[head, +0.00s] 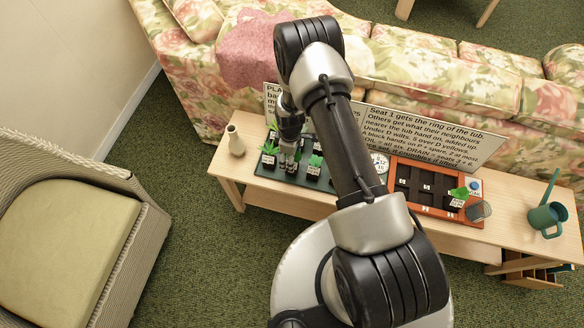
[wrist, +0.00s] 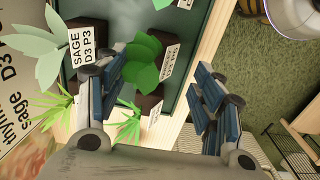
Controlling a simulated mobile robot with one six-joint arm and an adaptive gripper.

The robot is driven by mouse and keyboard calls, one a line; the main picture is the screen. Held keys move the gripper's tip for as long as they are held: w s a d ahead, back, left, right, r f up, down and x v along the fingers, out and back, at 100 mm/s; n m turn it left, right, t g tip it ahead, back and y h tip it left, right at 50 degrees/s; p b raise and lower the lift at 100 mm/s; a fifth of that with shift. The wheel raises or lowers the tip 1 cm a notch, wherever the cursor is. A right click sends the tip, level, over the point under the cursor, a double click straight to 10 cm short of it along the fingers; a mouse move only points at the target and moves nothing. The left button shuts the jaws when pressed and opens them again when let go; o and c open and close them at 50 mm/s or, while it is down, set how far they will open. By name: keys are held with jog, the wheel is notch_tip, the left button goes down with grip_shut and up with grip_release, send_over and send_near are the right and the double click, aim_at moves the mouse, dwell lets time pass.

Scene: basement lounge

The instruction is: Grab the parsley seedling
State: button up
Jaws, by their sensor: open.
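My gripper (head: 289,163) is over the dark green seedling tray (head: 262,190) at the left of the table. In the wrist view, my gripper (wrist: 165,85) is open. A spiky-leaved seedling (wrist: 130,122) with a dark soil block shows between the fingers, close to the left one. A pale-leaved seedling (wrist: 35,45) has a label reading SAGE D3 P3. I read no parsley label, so I cannot tell which seedling is parsley.
An orange tray (head: 389,180) with dark compartments stands right of my arm, a green seedling (head: 459,192) at its right. A watering can (head: 547,219) is at the far right. A vase (head: 235,140) stands left of the seedlings. A text board (head: 430,135) stands behind.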

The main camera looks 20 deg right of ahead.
jog(key=f, duration=0.1)
jog(key=f+b, duration=0.1)
jog(key=f, duration=0.1)
jog(key=f+b, duration=0.1)
jog(key=f, duration=0.1)
jog(key=shift+s+d+f, duration=0.1)
jog(key=shift+d+f, duration=0.05)
jog(key=shift+d, duration=0.15)
jog(key=c, duration=1.2)
jog(key=shift+o, duration=0.2)
